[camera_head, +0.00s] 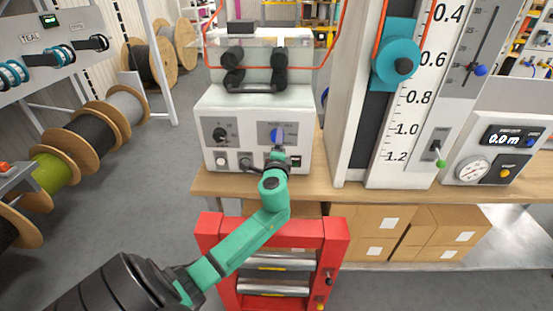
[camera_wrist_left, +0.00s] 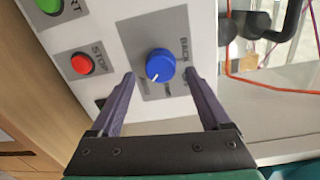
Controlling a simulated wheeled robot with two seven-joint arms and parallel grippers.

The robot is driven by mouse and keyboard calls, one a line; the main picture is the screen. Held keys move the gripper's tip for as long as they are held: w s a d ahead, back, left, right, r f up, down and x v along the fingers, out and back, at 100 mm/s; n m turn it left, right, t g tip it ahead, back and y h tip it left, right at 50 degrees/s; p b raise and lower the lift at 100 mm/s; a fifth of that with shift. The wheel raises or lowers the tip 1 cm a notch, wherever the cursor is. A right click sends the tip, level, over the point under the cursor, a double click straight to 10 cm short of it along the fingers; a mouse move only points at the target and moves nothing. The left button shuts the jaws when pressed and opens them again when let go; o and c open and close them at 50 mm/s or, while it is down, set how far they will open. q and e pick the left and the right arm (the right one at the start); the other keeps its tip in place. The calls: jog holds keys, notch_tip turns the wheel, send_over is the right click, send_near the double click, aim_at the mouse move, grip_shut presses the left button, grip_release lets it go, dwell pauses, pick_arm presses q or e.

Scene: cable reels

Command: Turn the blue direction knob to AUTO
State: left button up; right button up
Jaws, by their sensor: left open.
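The blue direction knob (camera_wrist_left: 160,65) sits on a grey plate on the white machine's front panel; it also shows in the head view (camera_head: 277,135). In the left wrist view a pale pointer mark lies on the knob's lower-left side. The plate reads BACK at its upper right; the other labels are too small or hidden to read. My left gripper (camera_wrist_left: 164,88) is open, with its fingers on either side of the knob in that view and the knob between them. I cannot tell whether either finger touches it. My right gripper is not in view.
A red stop button (camera_wrist_left: 82,64) and a green start button (camera_wrist_left: 49,6) lie beside the knob's plate. A black knob (camera_head: 219,134) is on the panel's left plate. The wooden table (camera_head: 330,178) carries the machine; a red roller stand (camera_head: 335,240) stands in front.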

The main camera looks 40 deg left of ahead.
pick_arm(q)
jog(key=b+v, duration=0.2)
jog(key=v, duration=1)
jog(key=shift+s, duration=0.2)
jog(key=shift+d, duration=0.15)
